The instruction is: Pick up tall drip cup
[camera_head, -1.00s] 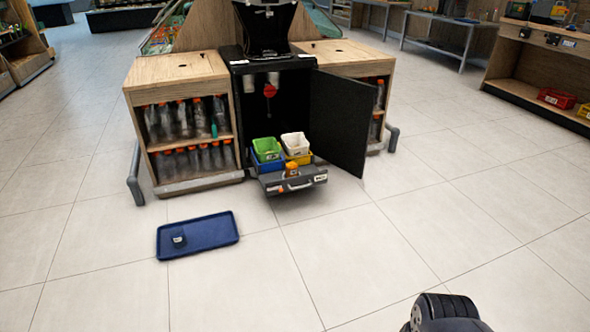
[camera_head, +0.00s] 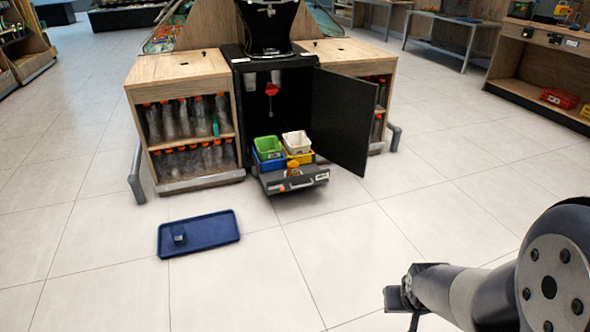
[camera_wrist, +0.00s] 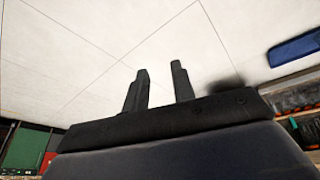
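I cannot tell for sure which thing is the tall drip cup. A small dark cup-like object (camera_head: 179,237) sits on the left part of a blue tray (camera_head: 215,233) on the floor. In the open juicer cabinet's pulled-out drawer (camera_head: 295,181) stand a green container (camera_head: 267,147) and a white container (camera_head: 296,143), with a small orange item (camera_head: 293,168) in front. My gripper (camera_head: 402,298) is at the lower right of the head view, far from all of these. In the wrist view its two fingers (camera_wrist: 160,74) are apart, with nothing between them.
The black cabinet door (camera_head: 343,120) stands open to the right of the drawer. Wooden side cabinets (camera_head: 180,75) hold several bottles. A grey rail (camera_head: 136,178) stands at the left. The floor between my arm and the juicer is clear. The wrist view shows the blue tray (camera_wrist: 297,46).

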